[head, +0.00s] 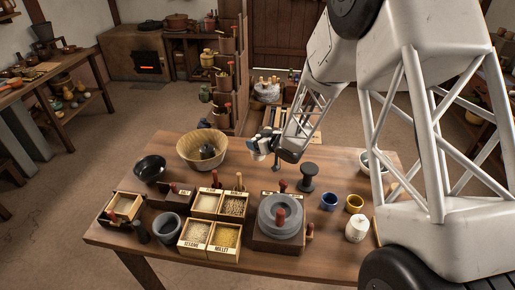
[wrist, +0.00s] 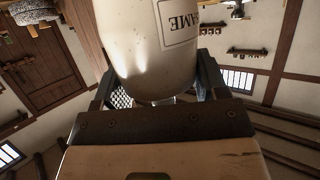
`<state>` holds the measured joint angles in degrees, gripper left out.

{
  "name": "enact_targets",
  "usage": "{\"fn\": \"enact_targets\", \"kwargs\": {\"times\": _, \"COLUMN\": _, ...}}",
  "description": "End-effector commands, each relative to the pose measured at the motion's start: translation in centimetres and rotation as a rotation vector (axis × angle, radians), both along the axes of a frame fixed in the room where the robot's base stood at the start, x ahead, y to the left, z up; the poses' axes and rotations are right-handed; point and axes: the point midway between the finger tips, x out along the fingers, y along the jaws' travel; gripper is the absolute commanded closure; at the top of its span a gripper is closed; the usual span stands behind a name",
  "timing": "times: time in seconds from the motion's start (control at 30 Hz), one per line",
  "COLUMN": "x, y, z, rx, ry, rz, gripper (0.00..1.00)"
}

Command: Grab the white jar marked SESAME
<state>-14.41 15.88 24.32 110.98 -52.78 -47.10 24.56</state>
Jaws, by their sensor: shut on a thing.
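A white jar (wrist: 140,45) fills the upper middle of the wrist view, with a framed label whose visible letters read "AME", upside down. The rest of the word is cut off. My gripper (wrist: 158,85) is shut on this jar, with one dark finger on each side of it. In the head view my gripper (head: 268,143) is above the back part of the table, right of the woven bowl. Only a small pale bit of the jar (head: 259,154) shows there, largely hidden by the gripper.
A tall shelf (head: 238,75) stands behind.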

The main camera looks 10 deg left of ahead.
Motion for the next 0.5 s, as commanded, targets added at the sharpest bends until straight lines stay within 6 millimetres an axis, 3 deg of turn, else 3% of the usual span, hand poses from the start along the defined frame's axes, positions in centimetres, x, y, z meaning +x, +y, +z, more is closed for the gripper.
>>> {"fn": "enact_targets", "kwargs": {"times": 0.2, "x": 0.0, "y": 0.0, "z": 2.9, "rx": 0.0, "ry": -0.003, "rz": 0.0, "gripper": 1.0}}
{"fn": "enact_targets", "kwargs": {"times": 0.5, "x": 0.0, "y": 0.0, "z": 4.2, "rx": 0.0, "ry": -0.001, "rz": 0.0, "gripper": 1.0}}
